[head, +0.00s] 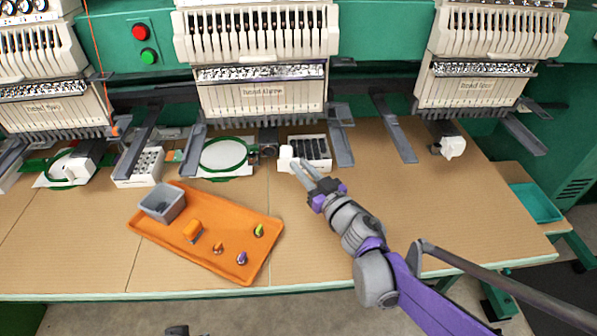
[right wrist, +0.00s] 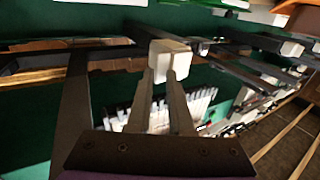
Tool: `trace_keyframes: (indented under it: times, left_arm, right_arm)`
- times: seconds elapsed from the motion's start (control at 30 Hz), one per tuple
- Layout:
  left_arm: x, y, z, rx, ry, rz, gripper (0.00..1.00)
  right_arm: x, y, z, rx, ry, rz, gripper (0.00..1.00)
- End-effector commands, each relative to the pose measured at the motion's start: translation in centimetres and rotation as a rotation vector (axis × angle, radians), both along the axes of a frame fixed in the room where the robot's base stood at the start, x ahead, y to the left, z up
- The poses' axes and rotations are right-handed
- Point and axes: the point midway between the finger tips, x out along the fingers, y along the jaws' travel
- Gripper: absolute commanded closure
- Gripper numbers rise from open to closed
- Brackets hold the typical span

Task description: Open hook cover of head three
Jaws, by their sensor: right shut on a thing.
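The middle head (head: 262,92) is a cream sewing head on the green machine; the print on its label is too small to read surely. Below it a small white block, seemingly a hook cover (head: 285,153), stands at the left end of a dark slotted white unit (head: 311,152). My right gripper (head: 297,164) reaches in from the right and is shut on this white block. In the right wrist view the block (right wrist: 170,57) sits between the two fingertips. The right head (head: 475,85) has a similar white piece (head: 453,147) below it. My left gripper is out of view.
An orange tray (head: 215,262) on the table holds a grey bin (head: 162,204), an orange block and several small cones. A green hoop (head: 224,154) lies left of the block. Grey arms (head: 341,145) jut out beside it. The table's right front is mostly clear.

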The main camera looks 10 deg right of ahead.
Motion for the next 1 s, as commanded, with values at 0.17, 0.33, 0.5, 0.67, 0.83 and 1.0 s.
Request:
trace_keyframes:
  times: [0.17,0.33,0.5,0.67,0.83,1.0]
  left_arm:
    - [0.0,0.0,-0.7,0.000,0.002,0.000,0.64]
    - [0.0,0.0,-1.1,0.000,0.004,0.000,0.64]
    - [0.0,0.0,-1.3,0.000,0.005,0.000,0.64]
    - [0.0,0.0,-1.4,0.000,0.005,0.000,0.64]
    - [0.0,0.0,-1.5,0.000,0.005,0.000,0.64]
    - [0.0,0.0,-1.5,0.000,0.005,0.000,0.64]
  right_arm:
    - [0.7,-0.5,0.2,0.006,-0.001,0.051,1.00]
    - [0.9,-0.8,0.2,0.006,-0.001,0.053,1.00]
    - [1.1,-1.1,0.3,0.006,-0.001,0.052,1.00]
    - [1.2,-1.2,0.3,0.007,-0.001,0.053,1.00]
    - [1.2,-1.2,0.3,0.008,-0.001,0.055,1.00]
    - [1.2,-1.2,0.4,0.007,-0.002,0.055,1.00]
